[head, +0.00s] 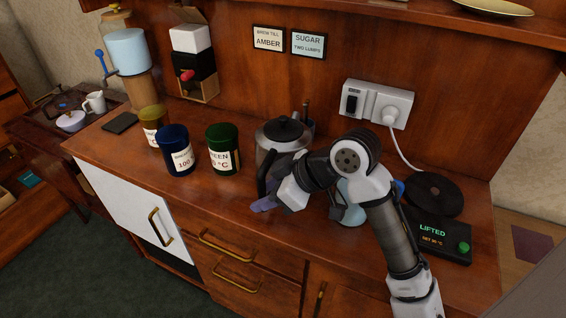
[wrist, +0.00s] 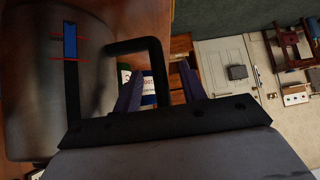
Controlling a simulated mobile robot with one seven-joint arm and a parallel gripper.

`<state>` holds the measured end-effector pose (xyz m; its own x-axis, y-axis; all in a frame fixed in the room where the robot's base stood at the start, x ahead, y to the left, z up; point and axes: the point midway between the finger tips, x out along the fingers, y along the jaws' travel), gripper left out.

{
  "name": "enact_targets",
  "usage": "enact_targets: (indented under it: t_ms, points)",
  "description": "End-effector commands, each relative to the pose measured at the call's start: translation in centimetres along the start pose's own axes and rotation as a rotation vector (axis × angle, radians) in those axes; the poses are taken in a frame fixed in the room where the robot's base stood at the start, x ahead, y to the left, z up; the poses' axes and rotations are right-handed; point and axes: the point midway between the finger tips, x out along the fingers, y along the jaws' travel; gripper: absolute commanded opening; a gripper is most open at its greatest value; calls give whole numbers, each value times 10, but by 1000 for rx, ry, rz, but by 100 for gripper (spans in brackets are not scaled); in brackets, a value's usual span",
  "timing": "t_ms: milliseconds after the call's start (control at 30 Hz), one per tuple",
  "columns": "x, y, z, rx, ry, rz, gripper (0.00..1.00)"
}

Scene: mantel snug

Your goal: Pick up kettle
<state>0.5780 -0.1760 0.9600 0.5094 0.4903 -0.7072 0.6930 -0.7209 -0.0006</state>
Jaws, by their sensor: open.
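The kettle (head: 279,145) stands on the wooden counter near its middle, grey with a black lid and a black handle (head: 263,176). My arm hides part of its body. In the wrist view the kettle's grey body (wrist: 35,110) fills the left side, with a blue level window on it. My gripper (head: 264,206) is open at the kettle's front, beside the handle. In the wrist view the handle's vertical bar shows between the two fingers of my gripper (wrist: 160,90). A gap seems to remain on each side; contact cannot be told.
Blue (head: 175,150), green (head: 223,149) and olive (head: 152,126) canisters stand left of the kettle. A black round plate (head: 433,193) with a panel reading LIFTED (head: 436,236) lies at right. A light blue item (head: 349,210) is partly behind my arm. A wall socket (head: 377,103) has a cord.

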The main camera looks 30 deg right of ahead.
Motion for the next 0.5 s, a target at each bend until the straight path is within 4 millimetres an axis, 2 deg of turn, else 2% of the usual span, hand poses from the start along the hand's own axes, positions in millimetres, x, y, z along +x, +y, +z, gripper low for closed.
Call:
enact_targets:
  t_ms: [33,100,367,400,500]
  points:
    - [9,0,3,-1,-2,-1,41]
    - [15,0,2,0,-1,1,41]
    - [18,0,1,1,0,1,41]
    - [18,0,1,1,0,1,40]
    - [18,0,1,1,0,1,27]
